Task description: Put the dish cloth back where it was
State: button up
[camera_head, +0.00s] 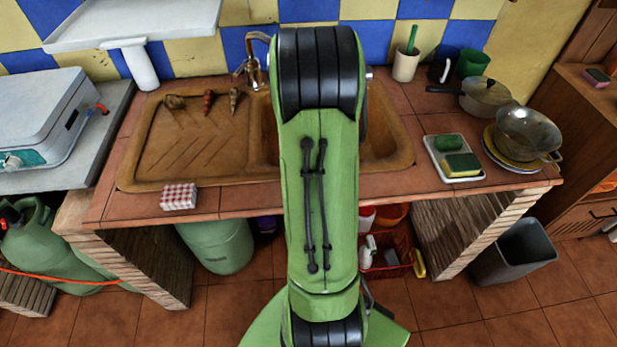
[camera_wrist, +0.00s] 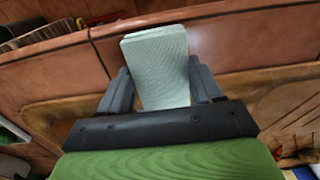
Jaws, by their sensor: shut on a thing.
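My gripper (camera_wrist: 160,74) shows in the wrist view, with its two dark fingers closed on the sides of a pale grey-green folded cloth (camera_wrist: 158,50). The cloth looks like a flat, thick rectangle and sticks out past the fingertips. Behind it are the counter tiles and the brown sink rim; I cannot tell whether it touches them. In the head view my arm hides the gripper and the held cloth. A red-and-white checked folded cloth (camera_head: 179,196) lies on the tiled counter (camera_head: 232,200) at its front left edge.
The brown sink (camera_head: 386,146) has a drainboard with several shells. To its right are a white tray (camera_head: 436,171) with a sponge and a green pad, a pot (camera_head: 486,98) and a metal colander (camera_head: 528,132). A cup (camera_head: 405,65) with a brush stands at the back.

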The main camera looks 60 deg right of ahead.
jog(key=shift+f, duration=0.25)
jog(key=o, duration=0.9)
jog(key=shift+r, duration=0.15)
notch_tip(320, 180, up, 12)
jog(key=r+p, duration=0.1)
jog(key=p, duration=0.3)
jog(key=w+a+r+n+t+h, duration=0.1)
jog(key=a+r+n, duration=0.15)
jog(key=a, duration=0.45)
jog(key=w+a+r+n+t, duration=0.1)
jog(key=w+a+r+n, duration=0.1)
jog(key=a+r, duration=0.3)
jog(key=s+a+n+t, duration=0.1)
jog(key=s+a, duration=0.1)
jog(key=a, duration=0.2)
jog(key=s+a+n+t, duration=0.1)
jog(key=s+a+n, duration=0.1)
jog(key=a, duration=0.3)
jog(key=s+a+r+n+t+y, duration=0.1)
jog(key=s+a+n, duration=0.1)
jog(key=a, duration=0.3)
jog(key=shift+s+a+t, duration=0.1)
jog(key=shift+s+t, duration=0.2)
jog(key=shift+s, duration=0.55)
